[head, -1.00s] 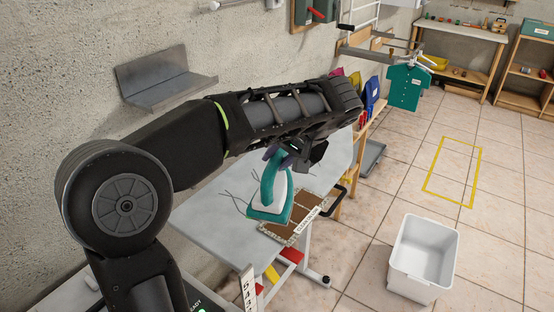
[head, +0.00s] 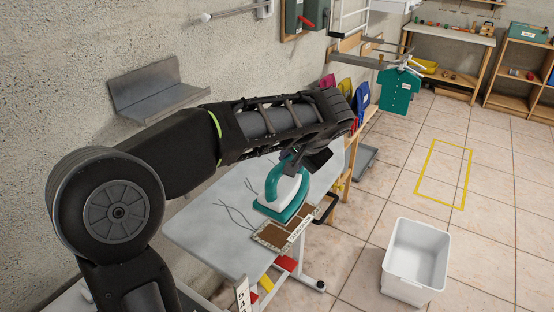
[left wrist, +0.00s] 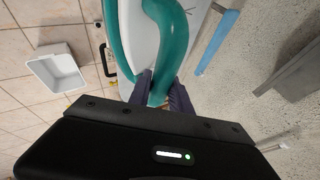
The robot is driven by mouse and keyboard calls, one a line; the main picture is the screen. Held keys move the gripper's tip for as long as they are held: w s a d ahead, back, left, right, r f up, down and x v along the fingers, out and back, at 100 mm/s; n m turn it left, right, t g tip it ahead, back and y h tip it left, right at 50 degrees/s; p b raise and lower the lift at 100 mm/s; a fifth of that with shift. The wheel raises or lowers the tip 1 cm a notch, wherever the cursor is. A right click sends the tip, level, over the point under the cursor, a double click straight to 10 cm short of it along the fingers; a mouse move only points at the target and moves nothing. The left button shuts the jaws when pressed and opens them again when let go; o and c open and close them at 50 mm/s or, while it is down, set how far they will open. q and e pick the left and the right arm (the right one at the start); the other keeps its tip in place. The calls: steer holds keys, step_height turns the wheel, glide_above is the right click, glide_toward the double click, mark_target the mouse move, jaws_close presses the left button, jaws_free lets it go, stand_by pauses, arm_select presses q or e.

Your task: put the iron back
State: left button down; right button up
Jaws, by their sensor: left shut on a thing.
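The iron (head: 287,195) has a white body and a teal handle and base. In the left wrist view the iron (left wrist: 141,38) shows close up, with the handle between the fingers (left wrist: 160,90). A metal shelf (head: 158,93) is on the wall behind my arm. My right gripper is not in view.
The grey table (head: 205,225) is mostly bare, with thin dark wires on it. A white bin (head: 415,258) stands on the tiled floor at the right. A teal garment (head: 397,92) hangs beyond. Floor inside the yellow outline (head: 445,175) is clear.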

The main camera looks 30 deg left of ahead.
arm_select(q)
steer(key=w+d+f+m+t+h+b, duration=0.35)
steer(key=w+d+f+m, duration=0.25)
steer(key=d+f+m, duration=0.3)
steer(key=s+d+f+m+h+b, duration=0.1)
steer(key=d+f, duration=0.4)
steer(key=f, duration=0.6)
steer(key=shift+s+d+m+h+b, duration=0.25)
steer(key=shift+s+h+b, duration=0.5)
steer(key=shift+b, duration=0.4)
steer(key=shift+g, duration=0.25)
